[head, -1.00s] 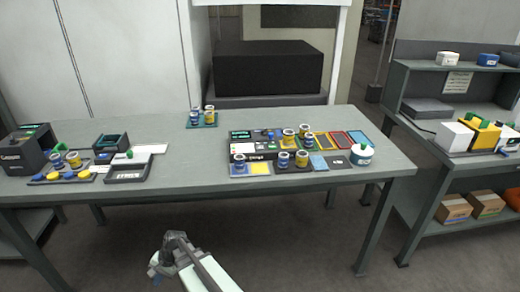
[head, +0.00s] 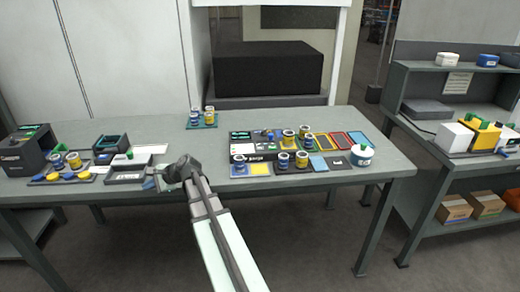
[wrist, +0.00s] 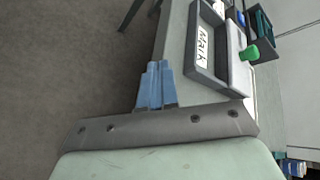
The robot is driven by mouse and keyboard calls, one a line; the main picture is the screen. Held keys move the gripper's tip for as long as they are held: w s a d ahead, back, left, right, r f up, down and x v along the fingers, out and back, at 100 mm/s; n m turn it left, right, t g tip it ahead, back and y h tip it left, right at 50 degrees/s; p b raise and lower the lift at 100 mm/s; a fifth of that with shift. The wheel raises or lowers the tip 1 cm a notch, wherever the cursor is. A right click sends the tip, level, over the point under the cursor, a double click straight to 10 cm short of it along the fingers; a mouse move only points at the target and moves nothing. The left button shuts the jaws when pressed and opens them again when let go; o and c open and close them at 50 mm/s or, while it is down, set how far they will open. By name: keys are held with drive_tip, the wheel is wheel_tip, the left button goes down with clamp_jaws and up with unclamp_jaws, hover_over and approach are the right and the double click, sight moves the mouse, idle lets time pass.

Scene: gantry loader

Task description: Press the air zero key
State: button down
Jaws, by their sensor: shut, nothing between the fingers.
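No key that I can read as the air zero key shows; labels are too small. A dark instrument (head: 28,152) with a lit green display stands at the table's left end. A dark control panel (head: 241,147) with a display, small keys and cups on it sits right of centre. My gripper (head: 150,184) is at the table's front edge, just right of the grey labelled tray (head: 124,176). In the wrist view its blue fingers (wrist: 158,68) are together and empty, left of the tray (wrist: 207,72) and apart from it.
A green knob (wrist: 249,53) shows beside the tray. A strip with yellow and blue round pieces (head: 62,177) lies at the front left. A small rack of cups (head: 202,124) stands at the back. The tabletop (head: 175,140) between tray and panel is mostly clear.

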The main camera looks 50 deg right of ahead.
drive_tip(key=w+d+r+m+t, duration=0.1)
drive_tip(key=d+r+t, duration=0.1)
drive_tip(key=d+r, duration=0.7)
wheel_tip(320, 180, up, 6)
drive_tip(key=n+g+h, duration=0.3)
drive_tip(key=n+h, duration=0.4)
drive_tip(key=n, duration=0.3)
hover_over(262, 149)
drive_tip(key=shift+f, duration=0.2)
drive_tip(key=shift+f, duration=4.4)
